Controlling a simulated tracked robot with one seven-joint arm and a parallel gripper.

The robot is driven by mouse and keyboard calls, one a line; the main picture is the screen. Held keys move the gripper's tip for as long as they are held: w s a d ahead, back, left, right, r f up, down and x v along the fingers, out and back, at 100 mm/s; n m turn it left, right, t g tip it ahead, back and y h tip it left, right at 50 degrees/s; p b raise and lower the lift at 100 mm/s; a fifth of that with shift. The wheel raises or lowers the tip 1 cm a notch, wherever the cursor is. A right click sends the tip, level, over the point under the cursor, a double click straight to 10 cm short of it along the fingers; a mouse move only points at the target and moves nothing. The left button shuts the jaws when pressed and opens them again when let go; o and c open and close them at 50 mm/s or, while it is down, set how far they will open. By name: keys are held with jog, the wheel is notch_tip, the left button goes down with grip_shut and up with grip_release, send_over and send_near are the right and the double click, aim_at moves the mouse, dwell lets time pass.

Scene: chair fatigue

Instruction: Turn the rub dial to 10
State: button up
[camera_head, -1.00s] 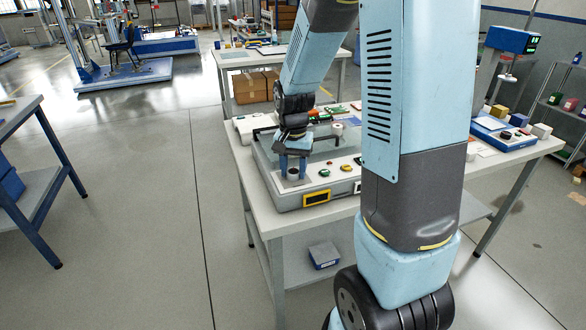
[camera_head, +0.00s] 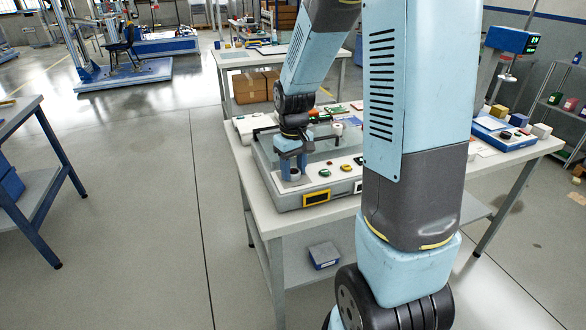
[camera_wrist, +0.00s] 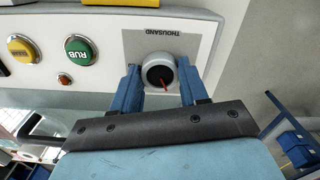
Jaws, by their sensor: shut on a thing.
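The dial (camera_wrist: 158,72) is a light grey round knob with a dark top and a short red pointer line, on a grey plate (camera_wrist: 135,44) marked THOUSAND upside down. In the wrist view the pointer runs down from the centre, slightly to the right. I can read no scale numbers around it. My gripper (camera_wrist: 161,88) is shut on the dial, with one blue finger on each side. In the head view my gripper (camera_head: 293,170) points down at the near left corner of the machine (camera_head: 285,202), and the fingers partly hide the dial.
Beside the dial are a green RUB button (camera_wrist: 80,50), a yellow button (camera_wrist: 22,48) and a small red button (camera_wrist: 64,79). A yellow-framed display (camera_head: 316,198) is on the machine's front. The machine stands on a white workbench (camera_head: 258,222) with other items behind and right.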

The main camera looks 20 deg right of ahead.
aim_at(293, 171)
jog(key=shift+n, duration=0.5)
jog(key=o, duration=1.1)
jog(key=shift+c, duration=0.2)
notch_tip(293, 171, up, 14)
jog(key=shift+f, duration=0.15)
jog(key=s+r+m+t, duration=0.2)
jog(key=s+r, duration=0.2)
jog(key=s, duration=0.5)
jog(key=s+r+m+t, duration=0.1)
jog(key=s+r+t, duration=0.2)
jog(key=s, duration=0.7)
jog(key=shift+s+r+m+t, duration=0.2)
jog(key=shift+r+m+t, duration=0.1)
jog(key=shift+r+m, duration=0.15)
